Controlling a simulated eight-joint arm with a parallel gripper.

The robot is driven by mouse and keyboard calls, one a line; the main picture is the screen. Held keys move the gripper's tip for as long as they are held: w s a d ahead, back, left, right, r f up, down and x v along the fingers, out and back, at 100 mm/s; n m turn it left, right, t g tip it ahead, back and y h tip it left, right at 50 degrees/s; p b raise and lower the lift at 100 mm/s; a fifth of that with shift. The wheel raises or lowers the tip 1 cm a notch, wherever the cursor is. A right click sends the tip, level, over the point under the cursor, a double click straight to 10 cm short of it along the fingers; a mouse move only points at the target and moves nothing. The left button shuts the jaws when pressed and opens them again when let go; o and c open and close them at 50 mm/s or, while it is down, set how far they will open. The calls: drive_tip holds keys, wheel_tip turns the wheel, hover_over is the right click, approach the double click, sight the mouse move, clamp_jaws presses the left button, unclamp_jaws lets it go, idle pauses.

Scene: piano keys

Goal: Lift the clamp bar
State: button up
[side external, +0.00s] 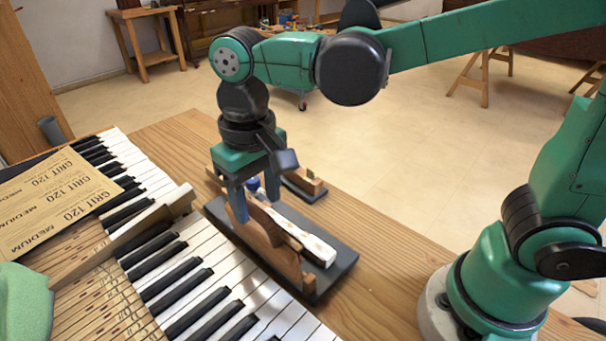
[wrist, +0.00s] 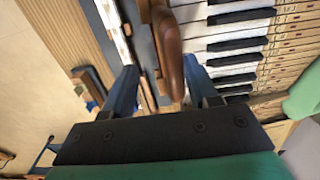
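The clamp bar (side external: 268,232) is a brown wooden piece lying along a dark base (side external: 343,256) beside the piano keys. In the wrist view the clamp bar (wrist: 169,48) shows as a rounded brown piece between my fingers. My gripper (side external: 256,207) points down over the bar's far end. In the wrist view my gripper (wrist: 160,66) has its blue fingers apart, one on each side of the bar. The right finger is close to the bar, and a gap shows on the left. Contact is hard to tell. A white key piece (side external: 314,246) lies on the base beside the bar.
Piano keys (side external: 205,250) run along the left side of the base. Sandpaper sheets (side external: 58,200) lie on them, with a wooden rail (side external: 150,218) across. A small dark block with wood (side external: 305,184) stands behind the base. The bench (side external: 375,215) is clear to the right.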

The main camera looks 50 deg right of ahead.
wheel_tip(320, 180, up, 6)
idle(0.9)
drive_tip(key=d+f+t, duration=0.3)
drive_tip(key=d, duration=0.3)
drive_tip(key=s+d+f+t, duration=0.1)
drive_tip(key=d+f+t, duration=0.1)
drive_tip(key=d+t, duration=0.2)
drive_tip(key=shift+s+d+f, duration=0.25)
drive_tip(key=shift+d+f, duration=0.15)
drive_tip(key=shift+d, duration=0.9)
